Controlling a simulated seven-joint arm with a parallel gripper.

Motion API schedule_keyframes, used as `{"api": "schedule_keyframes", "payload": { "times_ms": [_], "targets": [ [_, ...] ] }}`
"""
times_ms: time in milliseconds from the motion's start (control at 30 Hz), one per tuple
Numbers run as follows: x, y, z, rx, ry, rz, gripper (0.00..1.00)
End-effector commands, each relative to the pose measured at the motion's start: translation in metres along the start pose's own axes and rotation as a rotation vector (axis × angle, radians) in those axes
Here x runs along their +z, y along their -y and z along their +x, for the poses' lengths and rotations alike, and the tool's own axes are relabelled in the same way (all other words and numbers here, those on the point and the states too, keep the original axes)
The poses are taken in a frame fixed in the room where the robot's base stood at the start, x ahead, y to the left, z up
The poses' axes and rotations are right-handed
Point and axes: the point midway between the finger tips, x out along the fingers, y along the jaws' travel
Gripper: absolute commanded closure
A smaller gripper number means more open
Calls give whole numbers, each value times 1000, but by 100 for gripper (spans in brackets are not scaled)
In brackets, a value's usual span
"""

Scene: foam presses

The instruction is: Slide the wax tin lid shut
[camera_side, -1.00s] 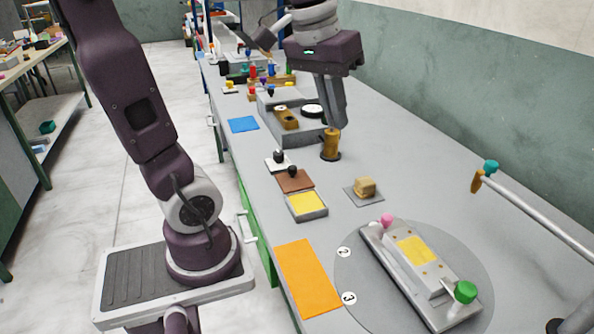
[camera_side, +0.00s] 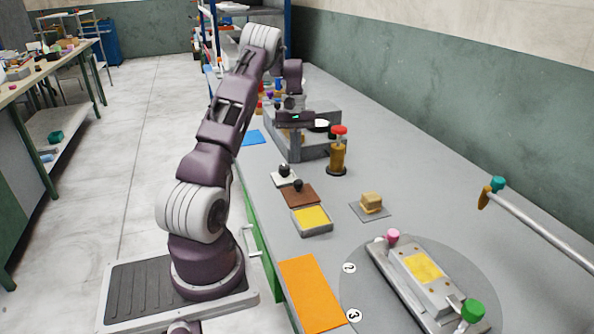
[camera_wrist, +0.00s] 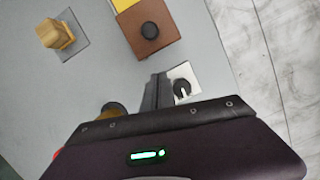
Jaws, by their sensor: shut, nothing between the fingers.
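The wax tin (camera_side: 312,221) is a shallow grey tray with a yellow surface, on the bench's near side. A brown square lid (camera_side: 299,196) with a black knob lies beside it; its yellow face is uncovered. In the wrist view the brown lid (camera_wrist: 150,30) is at the top, with a yellow corner of the tin (camera_wrist: 120,3) beyond it. My gripper (camera_side: 295,158) is shut and empty, past the brown lid, near a white plate. In the wrist view my fingers (camera_wrist: 157,92) are beside that plate, apart from the lid. Whether they touch the plate is unclear.
The white plate (camera_side: 283,179) has a black knob. A red-topped amber bottle (camera_side: 337,158) stands right of my gripper. A tan block (camera_side: 371,202) sits on a grey square. A press (camera_side: 425,280) stands on a round plate.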

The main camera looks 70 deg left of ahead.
Motion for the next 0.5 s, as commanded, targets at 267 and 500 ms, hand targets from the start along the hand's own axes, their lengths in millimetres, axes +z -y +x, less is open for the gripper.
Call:
{"api": "schedule_keyframes", "payload": {
  "times_ms": [267, 500],
  "targets": [
    [24, 0, 33, 0, 0, 3, 100],
    [39, 0, 37, 0, -2, 2, 100]
  ]
}}
